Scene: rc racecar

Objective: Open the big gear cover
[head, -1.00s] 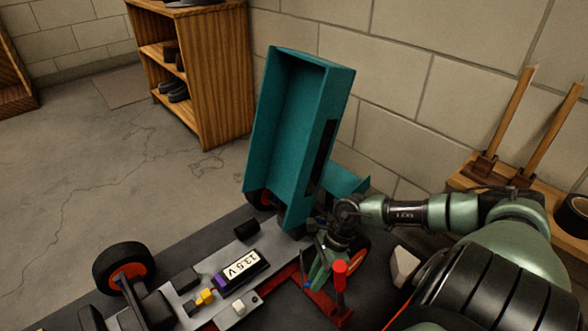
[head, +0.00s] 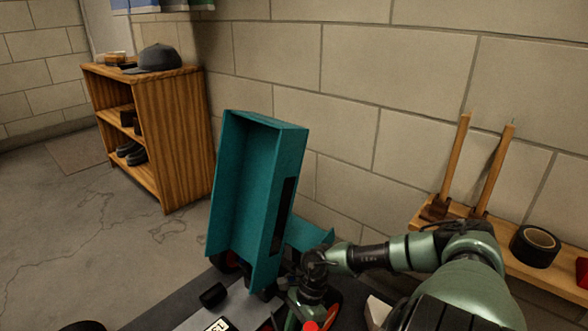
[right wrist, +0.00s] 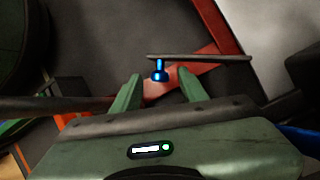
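A teal box-shaped cover (head: 252,195) stands upright and slightly tilted on the car in the head view, its hollow side facing left. I cannot tell whether this is the big gear cover. My right gripper (head: 300,306) is low beside the cover's bottom right side, partly hidden by its wrist. In the right wrist view the right gripper (right wrist: 158,88) is open, its two green fingers apart. A small blue-lit pin (right wrist: 159,71) under a thin dark bar (right wrist: 185,57) shows just beyond the fingertips, with a red part (right wrist: 205,68) behind. My left gripper is not in view.
Part of the car with a dark cylinder (head: 213,295) shows at the bottom of the head view. A wooden shelf (head: 172,140) stands back left. A low wooden bench (head: 500,248) with a tape roll (head: 535,245) is at right against the block wall.

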